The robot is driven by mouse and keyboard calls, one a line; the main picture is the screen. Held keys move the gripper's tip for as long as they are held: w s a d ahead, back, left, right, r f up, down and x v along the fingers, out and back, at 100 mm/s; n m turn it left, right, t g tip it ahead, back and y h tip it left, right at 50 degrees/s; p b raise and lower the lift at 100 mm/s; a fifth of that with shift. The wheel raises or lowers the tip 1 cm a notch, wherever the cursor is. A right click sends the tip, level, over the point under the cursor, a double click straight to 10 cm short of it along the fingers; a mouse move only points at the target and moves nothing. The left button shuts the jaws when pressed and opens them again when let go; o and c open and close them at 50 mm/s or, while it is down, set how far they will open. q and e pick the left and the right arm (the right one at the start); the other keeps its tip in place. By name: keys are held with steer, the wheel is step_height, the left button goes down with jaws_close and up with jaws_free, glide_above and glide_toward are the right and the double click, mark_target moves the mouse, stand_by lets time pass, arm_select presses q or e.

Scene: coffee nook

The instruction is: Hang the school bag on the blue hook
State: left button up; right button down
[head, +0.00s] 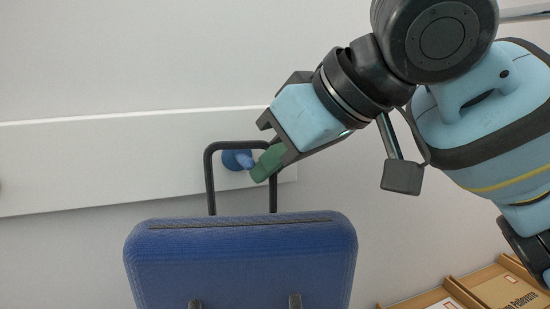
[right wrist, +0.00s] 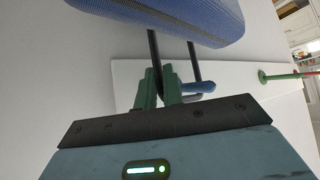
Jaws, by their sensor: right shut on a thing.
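The school bag (head: 240,262) is blue with a stiff black handle loop (head: 209,178) standing up from its top. It hangs upright in front of the wall in the head view. My right gripper (head: 268,163), with green fingertips, is shut on the right side of the handle near its top corner. The blue hook (head: 237,159) on the white wall board shows inside the handle loop, just left of my fingertips. In the right wrist view the hook (right wrist: 201,87) lies right of the fingers, close to the handle. I cannot tell whether it passes through the loop. My left gripper is out of view.
The white board (head: 90,160) runs along the grey wall. A green hook (right wrist: 264,77) sits further along it in the right wrist view, with something red beside it. A wooden rack (head: 470,285) with cards or packets stands at the lower right.

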steer(key=shift+r, duration=0.2)
steer(key=c, duration=1.5)
jaws_free()
steer(key=shift+o, duration=0.2)
steer(key=shift+f, duration=0.3)
steer(key=v, duration=0.8)
